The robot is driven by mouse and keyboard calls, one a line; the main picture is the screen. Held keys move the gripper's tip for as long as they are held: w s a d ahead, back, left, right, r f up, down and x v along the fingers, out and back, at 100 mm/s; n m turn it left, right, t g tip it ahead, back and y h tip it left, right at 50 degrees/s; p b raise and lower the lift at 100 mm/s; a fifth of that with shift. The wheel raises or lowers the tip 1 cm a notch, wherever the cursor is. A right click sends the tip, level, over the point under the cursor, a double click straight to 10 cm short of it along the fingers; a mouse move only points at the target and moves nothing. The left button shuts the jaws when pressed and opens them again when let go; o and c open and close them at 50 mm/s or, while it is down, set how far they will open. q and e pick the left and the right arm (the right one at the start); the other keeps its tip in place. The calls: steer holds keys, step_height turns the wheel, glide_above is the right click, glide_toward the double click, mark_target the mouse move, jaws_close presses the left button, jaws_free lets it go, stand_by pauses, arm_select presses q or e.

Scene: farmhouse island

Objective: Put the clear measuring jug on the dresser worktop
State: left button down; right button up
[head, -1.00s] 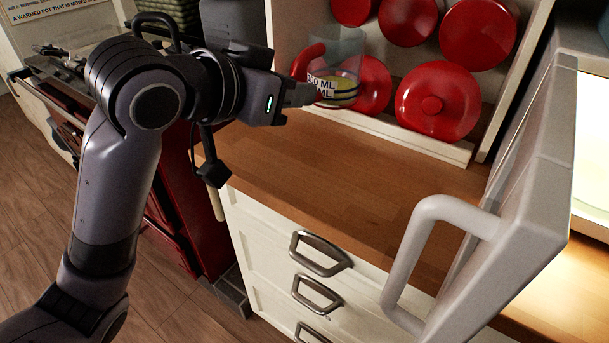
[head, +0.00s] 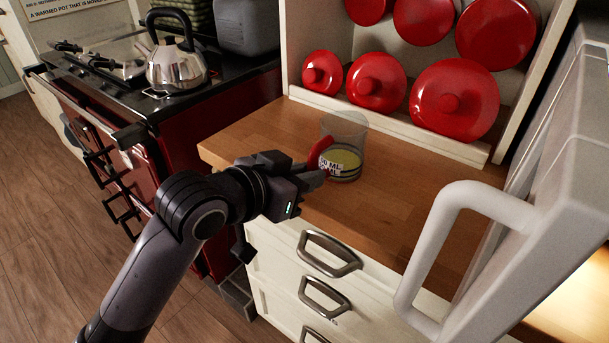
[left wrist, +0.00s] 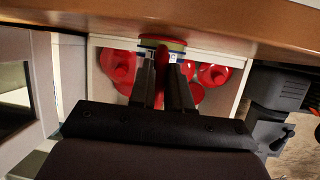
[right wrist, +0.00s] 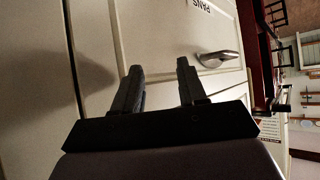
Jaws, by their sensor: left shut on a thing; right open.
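The clear measuring jug (head: 345,148) is upright, with a red handle (head: 319,152), printed measure marks and something yellowish low in it. My left gripper (head: 318,175) is shut on the red handle at the jug's left side. The jug is over the wooden dresser worktop (head: 270,140), its base at or very near the surface; I cannot tell if they touch. In the left wrist view the fingers (left wrist: 164,80) close around the red handle, with the jug's edge beyond. My right gripper (right wrist: 160,85) is open and empty, facing a pale cabinet front with a metal handle.
Red lids (head: 455,100) lean on the rack behind the worktop. A large pale door with a thick handle (head: 440,240) stands at the right. A kettle (head: 175,60) sits on the dark red range (head: 200,125) at left. The worktop around the jug looks clear.

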arm_select(q)
steer(key=shift+r, duration=0.1)
steer(key=c, duration=1.2)
jaws_free()
steer(key=shift+f, duration=0.2)
steer(key=shift+o, duration=0.6)
steer(key=shift+r, duration=0.1)
steer(key=shift+a+r, duration=0.1)
steer(key=shift+r, duration=0.05)
steer(key=v, duration=1.1)
steer(key=shift+s+a+p, duration=0.2)
steer(key=shift+s+p, duration=0.2)
steer(key=shift+p, duration=0.05)
